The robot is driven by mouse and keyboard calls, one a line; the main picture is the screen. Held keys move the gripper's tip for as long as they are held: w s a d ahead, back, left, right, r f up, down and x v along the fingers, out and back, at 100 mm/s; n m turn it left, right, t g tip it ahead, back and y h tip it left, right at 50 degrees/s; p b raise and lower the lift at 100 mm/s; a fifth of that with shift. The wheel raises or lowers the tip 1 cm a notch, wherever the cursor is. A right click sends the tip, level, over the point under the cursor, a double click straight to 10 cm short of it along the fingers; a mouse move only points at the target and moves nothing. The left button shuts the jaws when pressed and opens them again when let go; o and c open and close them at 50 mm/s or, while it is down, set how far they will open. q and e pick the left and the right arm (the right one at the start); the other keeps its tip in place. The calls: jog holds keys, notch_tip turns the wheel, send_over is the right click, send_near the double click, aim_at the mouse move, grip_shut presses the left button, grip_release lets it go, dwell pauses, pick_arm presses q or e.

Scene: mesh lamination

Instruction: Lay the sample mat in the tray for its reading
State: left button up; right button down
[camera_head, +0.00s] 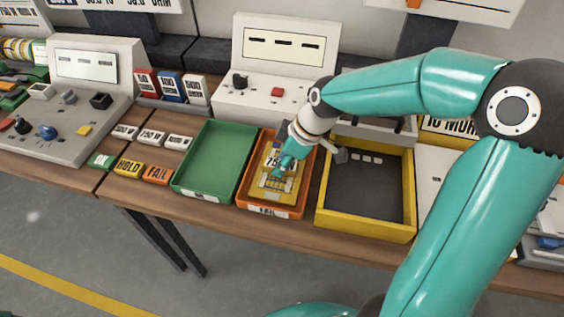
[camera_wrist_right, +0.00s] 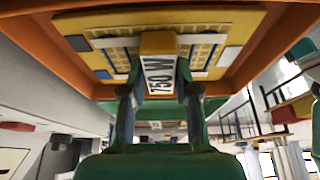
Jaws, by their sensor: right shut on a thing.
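The sample mat (camera_head: 262,193) is a yellow board with a grid pattern and a raised yellow block labelled 750 W. It lies within the orange tray (camera_head: 272,213), whose front label appears to read FAIL. My right gripper (camera_head: 279,164) reaches down over the tray. In the right wrist view the gripper (camera_wrist_right: 158,82) is shut on the block of the mat (camera_wrist_right: 235,25), inside the orange walls (camera_wrist_right: 285,35). I cannot tell whether the mat rests on the tray floor. My left gripper is not in view.
An empty green tray (camera_head: 207,157) stands left of the orange one. A yellow-rimmed tray with a dark floor (camera_head: 366,190) stands right. Label blocks HOLD (camera_head: 129,169) and FAIL (camera_head: 158,175) lie at left. A white console (camera_head: 275,105) stands behind.

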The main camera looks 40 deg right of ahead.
jog(key=shift+f, duration=0.25)
jog(key=c, duration=0.8)
grip_release()
jog(key=shift+c, duration=0.2)
jog(key=v, duration=1.2)
jog(key=shift+r, duration=0.15)
